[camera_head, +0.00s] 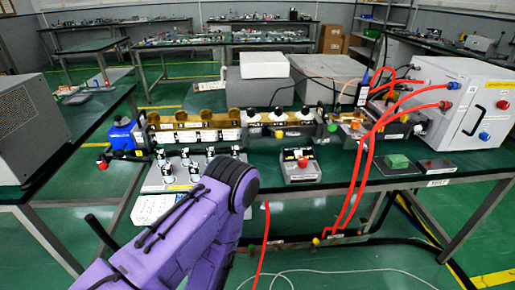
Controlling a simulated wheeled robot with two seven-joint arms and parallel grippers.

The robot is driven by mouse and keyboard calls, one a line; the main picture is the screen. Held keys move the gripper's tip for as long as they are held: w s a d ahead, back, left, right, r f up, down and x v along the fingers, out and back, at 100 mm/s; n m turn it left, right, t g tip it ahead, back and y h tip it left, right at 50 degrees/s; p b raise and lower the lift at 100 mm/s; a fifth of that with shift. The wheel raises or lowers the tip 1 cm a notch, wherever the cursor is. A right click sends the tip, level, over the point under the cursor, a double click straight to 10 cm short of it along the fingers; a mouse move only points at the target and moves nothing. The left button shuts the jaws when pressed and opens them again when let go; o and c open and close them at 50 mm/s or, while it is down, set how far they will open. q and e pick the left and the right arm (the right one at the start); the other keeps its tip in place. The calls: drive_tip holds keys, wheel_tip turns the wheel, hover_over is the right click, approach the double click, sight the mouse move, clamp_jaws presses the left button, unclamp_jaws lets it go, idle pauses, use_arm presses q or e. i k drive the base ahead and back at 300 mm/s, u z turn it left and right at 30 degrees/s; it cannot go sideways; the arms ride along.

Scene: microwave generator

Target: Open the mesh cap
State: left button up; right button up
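A waveguide-like assembly (225,128) lies along the far side of the green bench. It has brass-coloured sections (200,118) with round parts on top at its left and middle, and pale sections with dark-and-white knobs (279,116) toward its right. I cannot tell which part is the mesh cap at this size. A purple arm of mine comes in from the lower left and bends in front of the bench. No gripper fingers show on it, so neither of my grippers is in view.
A white generator cabinet (470,100) with red hoses (370,150) stands at the right. A grey box (30,125) stands left.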

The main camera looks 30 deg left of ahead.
sight(120, 118)
drive_tip(key=u, duration=2.1)
drive_tip(key=k, duration=0.45)
drive_tip(key=z, duration=0.95)
drive_tip(key=i, duration=0.8)
drive_tip(key=u, duration=0.25)
